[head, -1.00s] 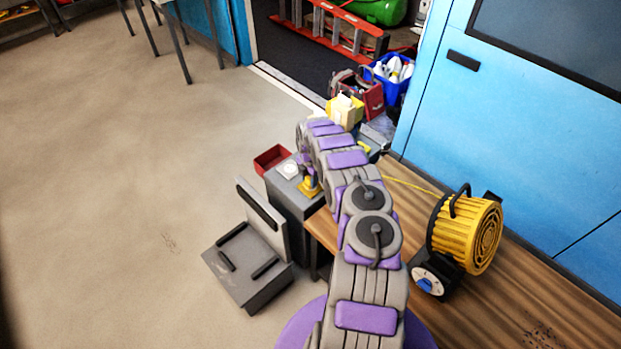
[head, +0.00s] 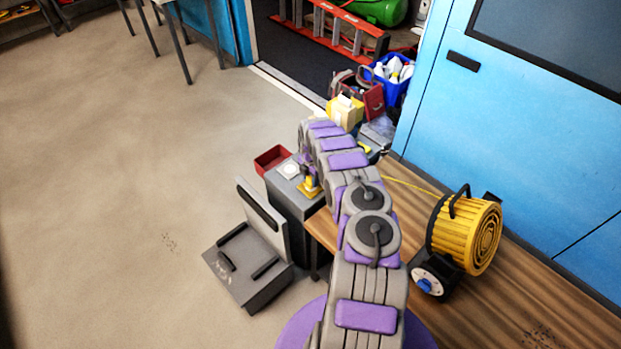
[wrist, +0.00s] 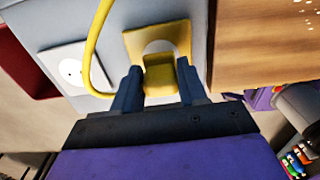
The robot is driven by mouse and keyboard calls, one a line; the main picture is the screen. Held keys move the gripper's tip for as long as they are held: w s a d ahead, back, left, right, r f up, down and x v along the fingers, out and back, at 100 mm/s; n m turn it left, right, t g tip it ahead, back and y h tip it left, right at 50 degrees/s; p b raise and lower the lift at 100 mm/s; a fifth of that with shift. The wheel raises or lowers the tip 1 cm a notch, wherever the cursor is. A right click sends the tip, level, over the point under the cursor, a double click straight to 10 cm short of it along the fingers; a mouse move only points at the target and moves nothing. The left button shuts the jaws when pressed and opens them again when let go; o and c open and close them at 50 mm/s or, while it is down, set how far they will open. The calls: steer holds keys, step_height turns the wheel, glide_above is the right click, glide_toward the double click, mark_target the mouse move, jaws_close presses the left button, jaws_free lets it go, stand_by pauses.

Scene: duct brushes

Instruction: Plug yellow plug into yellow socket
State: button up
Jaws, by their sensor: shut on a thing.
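The yellow plug (wrist: 159,76) sits between the two dark fingers of my gripper (wrist: 159,86) in the wrist view, and the gripper is shut on it. The yellow socket (wrist: 138,43), a yellow square plate with a pale round face, lies right behind the plug. The plug overlaps the lower part of that face; whether it is seated or just in front is hidden. A yellow cable (wrist: 93,45) loops at the left. In the head view, my gripper (head: 308,172) is small above the yellow socket (head: 309,190) on top of a grey box.
A white socket (wrist: 68,70) is left of the yellow one on the grey box (head: 288,211). A red bin (head: 270,159) and a grey open case (head: 245,275) stand on the floor nearby.

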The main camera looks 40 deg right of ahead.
steer(key=shift+d+f, duration=0.1)
steer(key=shift+d, duration=0.1)
steer(key=shift+a+f, duration=0.2)
steer(key=shift+f, duration=0.05)
steer(key=shift+f, duration=0.35)
